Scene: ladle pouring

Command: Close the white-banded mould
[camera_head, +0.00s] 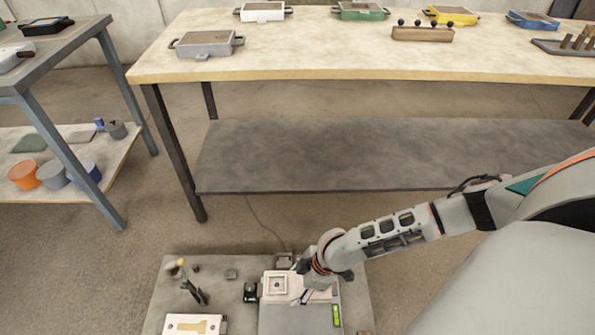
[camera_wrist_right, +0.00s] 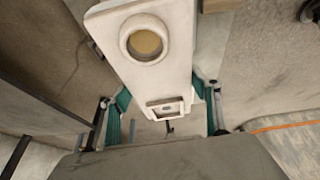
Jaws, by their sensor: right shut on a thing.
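My right gripper (camera_head: 318,284) is low over the grey bench at the bottom of the head view, its arm coming in from the right. It is shut on a white mould piece (camera_head: 278,284), which shows a squarish opening from above. In the right wrist view this white piece (camera_wrist_right: 160,75) lies between the green-padded fingers, with a round hole and a small rectangular recess in its face. An open white mould half (camera_head: 180,326) with a tan, shaped cavity lies on the bench to the left, cut by the frame's edge. I cannot tell whether the held piece touches the bench. My left gripper is not in view.
The bench (camera_head: 220,290) also bears a small black device (camera_head: 250,292), a dark stand (camera_head: 195,291) and a green level (camera_head: 336,315). Behind stands a long table (camera_head: 310,50) with several coloured moulds. A shelf unit (camera_head: 60,90) stands at left.

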